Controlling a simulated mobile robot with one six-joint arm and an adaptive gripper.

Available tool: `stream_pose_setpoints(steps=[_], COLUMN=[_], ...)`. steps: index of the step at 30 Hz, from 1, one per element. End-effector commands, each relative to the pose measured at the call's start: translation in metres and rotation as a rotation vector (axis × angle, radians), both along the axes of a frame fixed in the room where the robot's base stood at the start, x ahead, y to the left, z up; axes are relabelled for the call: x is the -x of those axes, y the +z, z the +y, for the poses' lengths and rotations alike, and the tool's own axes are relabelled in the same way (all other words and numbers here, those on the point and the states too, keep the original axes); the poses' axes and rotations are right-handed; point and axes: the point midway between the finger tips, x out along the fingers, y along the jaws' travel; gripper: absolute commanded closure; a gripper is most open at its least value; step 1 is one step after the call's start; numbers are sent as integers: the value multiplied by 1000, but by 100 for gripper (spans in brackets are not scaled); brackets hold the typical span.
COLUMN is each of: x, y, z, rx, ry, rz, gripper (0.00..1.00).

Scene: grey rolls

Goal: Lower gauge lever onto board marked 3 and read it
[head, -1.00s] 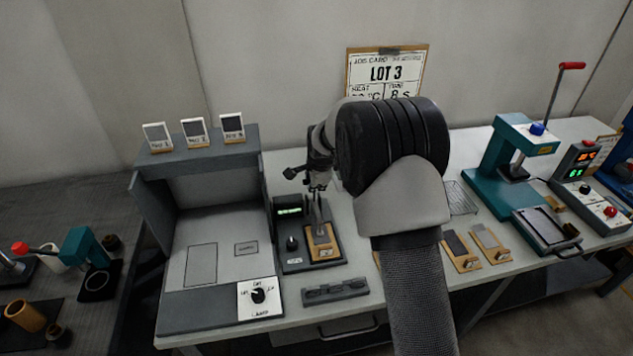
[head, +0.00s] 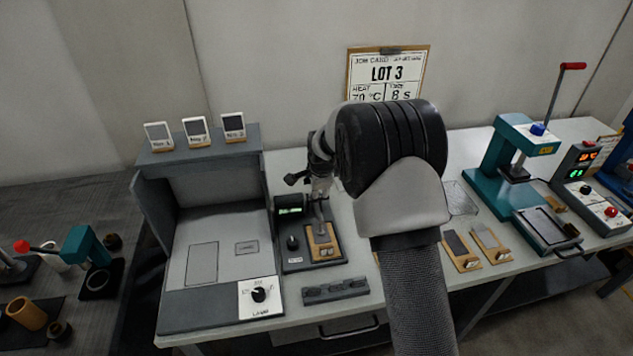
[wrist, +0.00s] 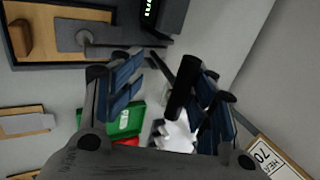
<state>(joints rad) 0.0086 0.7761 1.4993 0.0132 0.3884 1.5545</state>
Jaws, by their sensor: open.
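The gauge (head: 292,262) stands on the bench with a dark base and a small green-lit display (head: 290,210); its digits are too small to read. A wooden board with a grey patch (head: 318,232) lies on it; its mark is not legible. In the wrist view the board (wrist: 45,38) is at the upper left, with a round grey foot over its patch. The black lever grip (wrist: 182,88) stands between the spread fingers of my gripper (wrist: 165,100), with no clear clamping on it. In the head view my gripper (head: 321,182) is above the gauge, partly hidden by my wrist.
A grey booth (head: 222,250) with a dial stands left, three small framed cards on top. A dark slotted block (head: 335,290) lies in front of the gauge. Sample boards (head: 460,250), a teal press (head: 500,170) and a control box (head: 582,175) are right. A LOT 3 card (head: 388,73) hangs behind.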

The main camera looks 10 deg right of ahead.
Motion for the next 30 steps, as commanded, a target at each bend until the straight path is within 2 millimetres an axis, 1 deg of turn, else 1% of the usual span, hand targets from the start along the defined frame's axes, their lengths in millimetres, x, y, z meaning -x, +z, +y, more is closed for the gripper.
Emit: stream_pose_setpoints(steps=[1,7,20,23,25,30], x=[6,5,2,4,8,24], y=[-7,-5,0,7,16,47], z=[4,3,0,0,0,0], rx=[-1,0,2,2,2,2], ry=[4,5,4,4,4,4], rz=[21,17,5,3,2,1], gripper=[55,42,42,42,42,42])
